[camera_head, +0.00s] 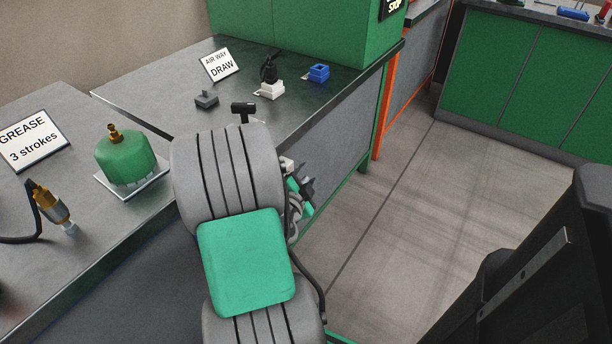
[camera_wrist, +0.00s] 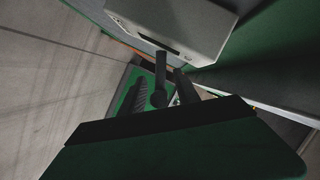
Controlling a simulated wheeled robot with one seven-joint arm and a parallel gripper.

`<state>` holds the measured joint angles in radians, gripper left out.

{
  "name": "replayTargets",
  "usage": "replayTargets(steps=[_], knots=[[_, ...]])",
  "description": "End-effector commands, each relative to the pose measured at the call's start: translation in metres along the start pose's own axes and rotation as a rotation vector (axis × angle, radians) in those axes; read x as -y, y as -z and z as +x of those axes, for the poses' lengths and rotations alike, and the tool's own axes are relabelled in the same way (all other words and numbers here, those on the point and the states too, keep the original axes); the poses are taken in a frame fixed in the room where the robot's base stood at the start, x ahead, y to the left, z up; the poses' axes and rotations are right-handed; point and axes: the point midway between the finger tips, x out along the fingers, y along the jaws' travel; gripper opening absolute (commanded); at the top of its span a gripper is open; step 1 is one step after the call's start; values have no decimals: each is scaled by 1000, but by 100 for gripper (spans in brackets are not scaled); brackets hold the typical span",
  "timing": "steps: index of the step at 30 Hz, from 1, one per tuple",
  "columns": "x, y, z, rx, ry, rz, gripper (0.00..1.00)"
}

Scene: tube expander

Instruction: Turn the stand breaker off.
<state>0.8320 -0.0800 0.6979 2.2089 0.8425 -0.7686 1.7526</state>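A pale grey box with a dark slot, which looks like the stand breaker (camera_wrist: 190,22), fills the upper middle of the wrist view. A dark rod with a rounded end (camera_wrist: 160,98), apparently its lever, sticks out from it. My gripper (camera_wrist: 160,77) is open, with one dark finger on each side of the rod and visible gaps. I cannot tell whether either finger touches it. In the head view, my gripper (camera_head: 306,190) is low at the bench's side, partly hidden by my arm. Only a small pale piece of the box shows there.
An orange post (camera_head: 383,110) stands beyond. Open floor (camera_head: 420,200) lies right.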

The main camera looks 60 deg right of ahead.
Motion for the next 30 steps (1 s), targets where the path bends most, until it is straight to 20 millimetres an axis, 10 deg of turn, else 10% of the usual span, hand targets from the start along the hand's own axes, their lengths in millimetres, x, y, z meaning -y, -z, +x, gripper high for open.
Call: replayTargets(steps=[8,21,30], knots=[[0,-1,2,1,1,-1,37],[0,-1,2,1,1,-1,1],[0,-1,2,2,1,-1,0]])
